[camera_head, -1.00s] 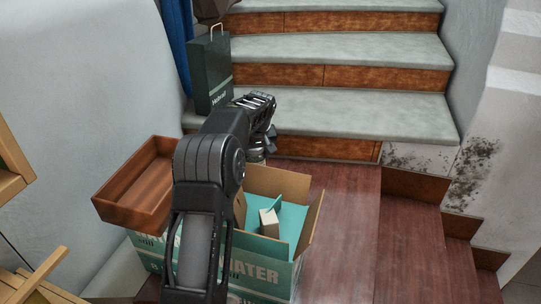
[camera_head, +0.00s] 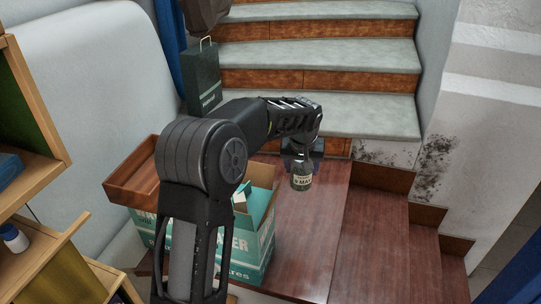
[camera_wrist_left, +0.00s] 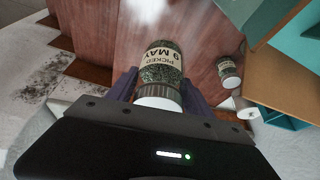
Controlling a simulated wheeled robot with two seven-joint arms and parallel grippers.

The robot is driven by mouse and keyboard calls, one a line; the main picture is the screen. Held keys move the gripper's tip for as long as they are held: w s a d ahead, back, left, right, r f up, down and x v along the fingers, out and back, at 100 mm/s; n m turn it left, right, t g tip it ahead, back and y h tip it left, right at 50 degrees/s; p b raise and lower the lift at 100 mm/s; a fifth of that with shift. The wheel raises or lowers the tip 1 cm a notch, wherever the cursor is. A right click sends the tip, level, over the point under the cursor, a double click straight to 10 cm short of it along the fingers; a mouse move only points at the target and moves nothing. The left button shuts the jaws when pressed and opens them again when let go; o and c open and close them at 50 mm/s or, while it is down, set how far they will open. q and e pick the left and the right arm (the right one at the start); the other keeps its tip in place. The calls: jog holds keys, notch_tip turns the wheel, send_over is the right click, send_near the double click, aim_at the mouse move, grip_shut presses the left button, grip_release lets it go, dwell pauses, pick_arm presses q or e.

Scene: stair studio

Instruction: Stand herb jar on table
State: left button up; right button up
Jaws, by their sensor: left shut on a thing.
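The herb jar (camera_head: 302,177) is a small glass jar of dark green herbs with a pale label reading "9 MAY". My left gripper (camera_head: 302,157) is shut on it from above, and the jar hangs roughly upright over the dark red-brown wooden table top (camera_head: 304,235). I cannot tell whether its base touches the wood. In the left wrist view the jar (camera_wrist_left: 161,72) sits between the fingers of my left gripper (camera_wrist_left: 160,92), its white lid towards the palm. My right gripper is not in view.
A teal-printed cardboard box (camera_head: 252,240) stands open left of the jar. A brown wooden tray (camera_head: 130,182) is further left. Another similar jar (camera_wrist_left: 228,70) shows near the box in the left wrist view. Stairs rise behind. The wood right of the jar is clear.

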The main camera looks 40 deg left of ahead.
pick_arm(q)
jog(key=s+d+f+m+h+b, duration=0.1)
jog(key=s+d+f+m+b, duration=0.1)
jog(key=d, duration=0.5)
jog(key=s+d+f+m+b, duration=0.3)
jog(key=d+f+b, duration=0.4)
jog(key=d+b, duration=0.1)
jog(key=shift+s+d+t+h, duration=0.25)
jog(key=shift+s+t+h, duration=0.05)
jog(key=shift+s+h, duration=0.1)
jog(key=shift+a+f, duration=0.1)
